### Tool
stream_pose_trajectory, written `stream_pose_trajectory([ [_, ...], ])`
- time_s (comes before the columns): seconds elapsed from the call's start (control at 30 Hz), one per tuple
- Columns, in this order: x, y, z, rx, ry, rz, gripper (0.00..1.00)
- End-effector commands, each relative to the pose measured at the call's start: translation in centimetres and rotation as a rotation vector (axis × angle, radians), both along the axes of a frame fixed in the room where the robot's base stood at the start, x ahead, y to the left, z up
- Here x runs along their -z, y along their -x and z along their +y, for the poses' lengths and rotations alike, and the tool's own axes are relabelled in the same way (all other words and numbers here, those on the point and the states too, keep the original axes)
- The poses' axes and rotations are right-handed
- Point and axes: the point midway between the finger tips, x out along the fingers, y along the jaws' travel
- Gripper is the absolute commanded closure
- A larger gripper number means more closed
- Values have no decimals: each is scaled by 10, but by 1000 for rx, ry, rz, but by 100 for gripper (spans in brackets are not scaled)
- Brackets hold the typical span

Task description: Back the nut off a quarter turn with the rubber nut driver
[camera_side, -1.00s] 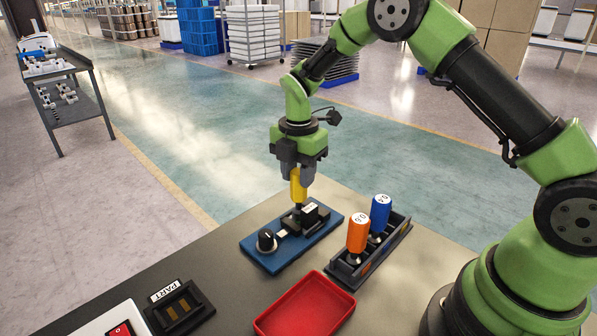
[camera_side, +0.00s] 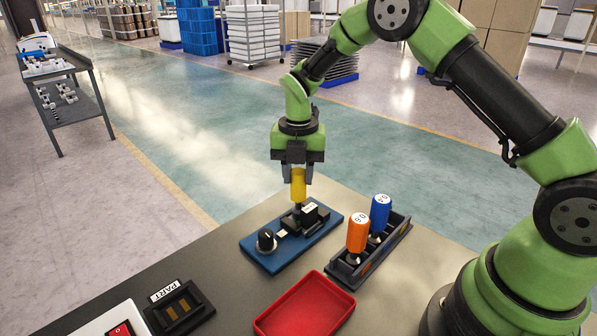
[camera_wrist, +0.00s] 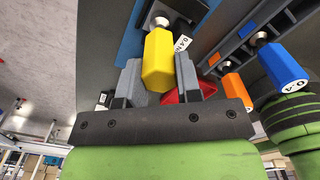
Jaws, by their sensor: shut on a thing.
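My gripper (camera_side: 298,180) is shut on the yellow-handled driver (camera_side: 299,188), held upright above the blue fixture plate (camera_side: 258,253). The driver's lower end is down at the dark parts on the plate. I cannot make out the nut, nor whether the driver is seated on it. In the wrist view the yellow handle (camera_wrist: 158,62) shows between the fingers, with a metal shank beyond it. An orange driver (camera_side: 358,232) and a blue driver (camera_side: 380,212) stand in the dark rack (camera_side: 343,271) right of the plate.
A black knob (camera_side: 266,240) stands on the plate's near left end. A red tray (camera_side: 305,310) lies in front, a black PART holder (camera_side: 190,318) at front left, and a white box with a red switch (camera_side: 122,329) beside it. Bare table lies left of the plate.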

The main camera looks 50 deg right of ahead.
Motion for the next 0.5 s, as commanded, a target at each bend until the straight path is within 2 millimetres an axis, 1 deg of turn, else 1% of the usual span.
stream_pose_trajectory([
  [0.17, -2, 0, 0, 1, 0, -1, 100],
  [0.5, -20, 0, 0, 1, 1, -2, 100],
])
